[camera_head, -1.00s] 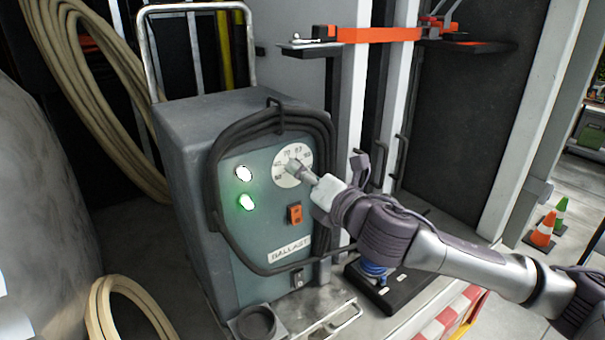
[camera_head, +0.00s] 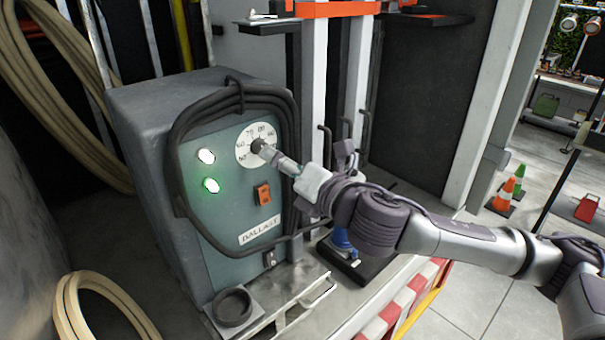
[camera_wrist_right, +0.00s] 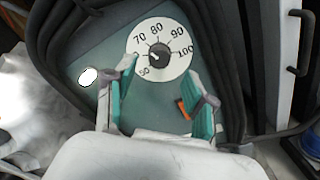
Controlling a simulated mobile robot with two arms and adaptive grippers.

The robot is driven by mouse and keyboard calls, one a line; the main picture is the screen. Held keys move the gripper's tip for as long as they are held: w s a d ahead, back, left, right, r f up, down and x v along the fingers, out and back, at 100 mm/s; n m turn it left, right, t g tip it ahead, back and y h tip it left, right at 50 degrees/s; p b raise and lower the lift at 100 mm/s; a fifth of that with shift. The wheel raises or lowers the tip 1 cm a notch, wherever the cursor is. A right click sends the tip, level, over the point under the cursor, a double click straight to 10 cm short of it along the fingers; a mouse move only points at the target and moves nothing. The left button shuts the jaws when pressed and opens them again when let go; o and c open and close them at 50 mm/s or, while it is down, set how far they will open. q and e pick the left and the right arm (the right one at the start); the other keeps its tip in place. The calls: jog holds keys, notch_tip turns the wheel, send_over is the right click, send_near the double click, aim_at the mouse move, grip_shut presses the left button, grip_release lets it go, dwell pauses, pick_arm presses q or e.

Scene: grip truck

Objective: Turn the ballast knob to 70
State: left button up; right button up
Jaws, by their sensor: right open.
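The ballast knob (camera_head: 258,146) is small and dark, at the centre of a round white dial (camera_head: 244,158) on the grey-green ballast box (camera_head: 225,222). In the right wrist view the knob (camera_wrist_right: 158,53) sits on the dial (camera_wrist_right: 172,70), with numbers from 50 to 100 around it. I cannot tell exactly which number it points to. My right gripper (camera_head: 268,153) reaches the dial from the right. In the right wrist view it (camera_wrist_right: 161,69) is open, its green-padded fingers apart below the knob, with nothing between them. My left gripper is not in view.
A black cable (camera_head: 180,130) loops around the box front. An orange switch (camera_head: 262,193) and two lit lamps (camera_head: 211,185) sit beside and below the dial. A round black cup (camera_head: 233,306) stands below the box. A pale hose (camera_head: 68,305) lies at left.

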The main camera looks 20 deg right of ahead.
jog(key=v, duration=0.7)
jog(key=shift+s, duration=0.25)
jog(key=shift+d, duration=0.1)
